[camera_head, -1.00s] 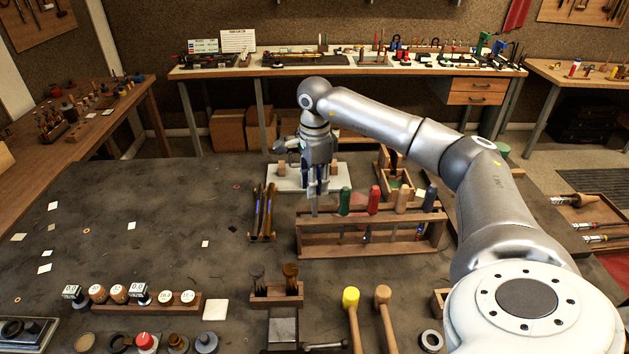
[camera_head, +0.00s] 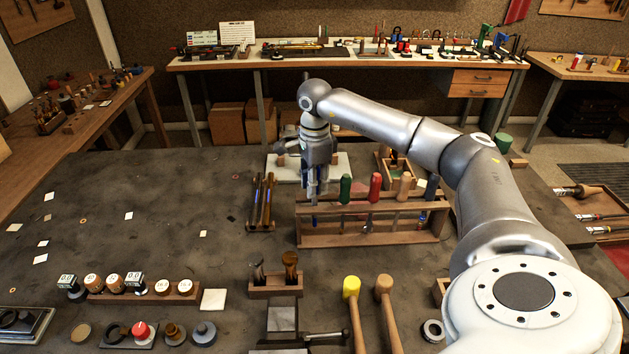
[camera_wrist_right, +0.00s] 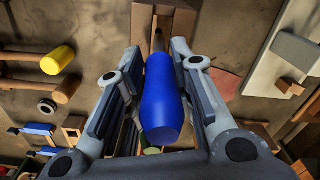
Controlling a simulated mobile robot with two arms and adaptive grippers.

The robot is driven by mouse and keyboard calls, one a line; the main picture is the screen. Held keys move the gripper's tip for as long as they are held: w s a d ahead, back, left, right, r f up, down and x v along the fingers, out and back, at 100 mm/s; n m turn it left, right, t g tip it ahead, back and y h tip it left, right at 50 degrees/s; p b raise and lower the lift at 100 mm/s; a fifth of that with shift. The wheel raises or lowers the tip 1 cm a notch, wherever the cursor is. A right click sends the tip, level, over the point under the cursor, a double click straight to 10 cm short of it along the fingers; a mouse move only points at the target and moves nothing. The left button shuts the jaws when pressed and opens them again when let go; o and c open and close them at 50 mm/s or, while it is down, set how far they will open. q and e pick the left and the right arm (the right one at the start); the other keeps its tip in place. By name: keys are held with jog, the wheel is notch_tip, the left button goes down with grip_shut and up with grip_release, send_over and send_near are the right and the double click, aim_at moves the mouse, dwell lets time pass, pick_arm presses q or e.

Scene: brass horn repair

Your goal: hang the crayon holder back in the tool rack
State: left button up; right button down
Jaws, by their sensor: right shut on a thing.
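The wooden tool rack (camera_head: 345,240) stands on the dark bench and holds several tools with green, red, tan and dark handles. My right gripper (camera_head: 315,192) is over the left end of its top rail, pointing down. In the wrist view my right gripper (camera_wrist_right: 155,95) is shut around a blue handle (camera_wrist_right: 162,100), which I take for the crayon holder. Its narrow dark shaft (camera_wrist_right: 159,40) points toward the wooden rack (camera_wrist_right: 150,15). In the head view the fingers mostly hide the handle. I cannot tell how deep the shaft sits in the rail.
A small stand (camera_head: 262,225) with dark slim tools is just left of the rack. A white board (camera_head: 345,168) lies behind. The bench's left middle is mostly clear, with small paper pieces.

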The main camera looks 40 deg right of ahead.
jog(key=shift+f+b, duration=1.05)
jog(key=shift+f, duration=0.7)
jog(key=c, duration=1.1)
grip_release()
jog(key=shift+r, duration=0.1)
jog(key=shift+c, duration=0.2)
jog(key=shift+r, duration=0.2)
notch_tip(320, 180, up, 12)
jog(key=shift+s+f, duration=0.15)
jog(key=shift+f, duration=0.05)
